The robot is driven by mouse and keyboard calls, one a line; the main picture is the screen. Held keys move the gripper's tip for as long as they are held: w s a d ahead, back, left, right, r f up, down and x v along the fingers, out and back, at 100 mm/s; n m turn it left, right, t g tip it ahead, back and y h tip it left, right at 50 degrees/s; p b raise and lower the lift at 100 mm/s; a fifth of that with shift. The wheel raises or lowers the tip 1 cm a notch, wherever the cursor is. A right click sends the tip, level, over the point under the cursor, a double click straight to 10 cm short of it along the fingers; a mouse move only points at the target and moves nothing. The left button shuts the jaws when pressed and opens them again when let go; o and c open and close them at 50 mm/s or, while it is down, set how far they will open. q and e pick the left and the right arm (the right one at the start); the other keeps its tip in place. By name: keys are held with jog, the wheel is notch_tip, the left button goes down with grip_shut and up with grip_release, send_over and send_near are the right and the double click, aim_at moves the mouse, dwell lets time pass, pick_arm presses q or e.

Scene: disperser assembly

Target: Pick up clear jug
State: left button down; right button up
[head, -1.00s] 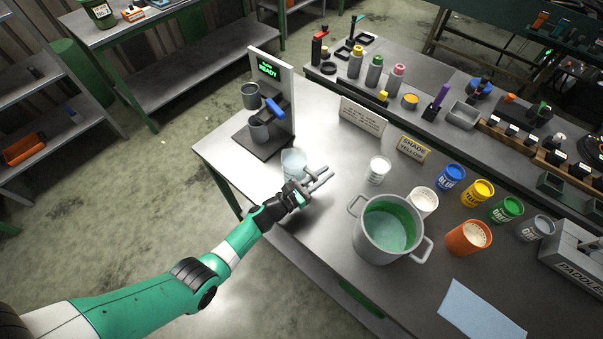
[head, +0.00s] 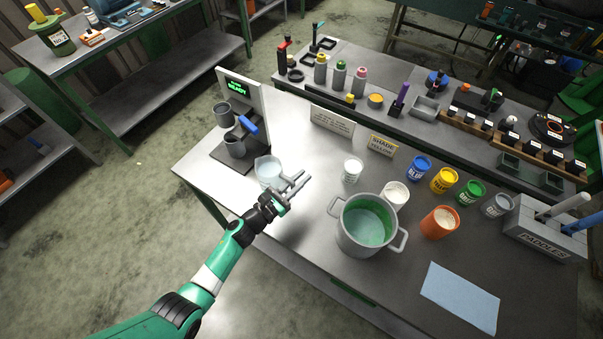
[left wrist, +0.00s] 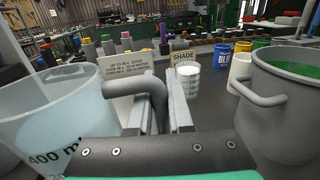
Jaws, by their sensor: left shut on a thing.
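The clear jug (head: 267,172) is near the table's left front edge and holds pale liquid. In the left wrist view the jug (left wrist: 55,125) fills the lower left, with a "400 ml" mark on its wall. Its grey handle (left wrist: 152,88) reaches between my fingers. My left gripper (head: 297,184) is shut on this handle, to the right of the jug's body; its fingers also show in the left wrist view (left wrist: 160,115). The jug's base is hidden, so I cannot tell whether it touches the table. My right gripper is not in view.
A large grey pot (head: 350,236) with green inside stands to the right of my gripper. A small white cup (head: 352,172) stands beyond it. A dispenser stand (head: 246,110) with a READY screen is behind the jug. Several paint cups stand at the right.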

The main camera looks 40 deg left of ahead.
pick_arm(q)
jog(key=s+d+r+p, duration=0.5)
jog(key=s+r, duration=0.2)
jog(key=s, duration=0.3)
jog(key=shift+s+r, duration=0.15)
dwell(0.4)
jog(key=shift+d+r, duration=0.1)
jog(key=shift+d, duration=0.1)
